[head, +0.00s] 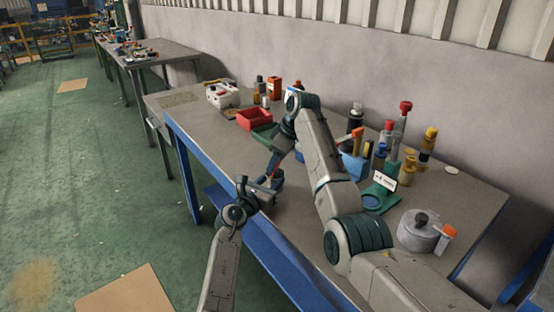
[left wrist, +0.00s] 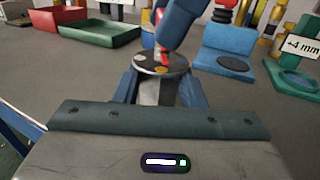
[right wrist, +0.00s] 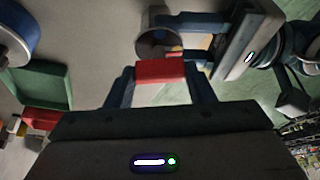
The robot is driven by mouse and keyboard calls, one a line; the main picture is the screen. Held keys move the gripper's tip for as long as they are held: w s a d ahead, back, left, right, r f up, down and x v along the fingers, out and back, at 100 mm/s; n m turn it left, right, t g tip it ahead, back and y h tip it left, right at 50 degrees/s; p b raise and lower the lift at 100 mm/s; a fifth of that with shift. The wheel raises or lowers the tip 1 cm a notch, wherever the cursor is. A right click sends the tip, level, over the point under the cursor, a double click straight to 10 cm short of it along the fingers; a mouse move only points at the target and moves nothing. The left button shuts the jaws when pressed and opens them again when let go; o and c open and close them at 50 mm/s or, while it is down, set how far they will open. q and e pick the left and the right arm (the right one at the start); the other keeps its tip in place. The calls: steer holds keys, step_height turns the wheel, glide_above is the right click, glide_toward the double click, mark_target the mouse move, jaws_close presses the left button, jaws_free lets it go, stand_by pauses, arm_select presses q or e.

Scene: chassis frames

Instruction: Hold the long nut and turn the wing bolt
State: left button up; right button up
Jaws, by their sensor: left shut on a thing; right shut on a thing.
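In the left wrist view my left gripper (left wrist: 160,92) is shut on the grey metal long nut (left wrist: 152,92), which stands upright between its fingers. The bolt's red part (left wrist: 164,52) also shows above the flange in the left wrist view. Whether its thread sits in the nut is hidden. In the head view both grippers meet near the bench's front edge.
The bench (head: 200,133) carries a red bin (head: 254,118), a green tray (left wrist: 100,33) and a blue holder (left wrist: 225,50). A green stand with a "+4 mm" sign (head: 384,181) and a grey lidded pot (head: 415,236) are to the right.

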steer(key=shift+m+t, duration=0.3)
steer(key=shift+m, duration=0.4)
steer(key=o, duration=1)
steer(key=shift+r, duration=0.1)
steer(key=v, duration=1.2)
steer(key=shift+a, duration=0.15)
arm_select(q)
steer(key=o, duration=1.2)
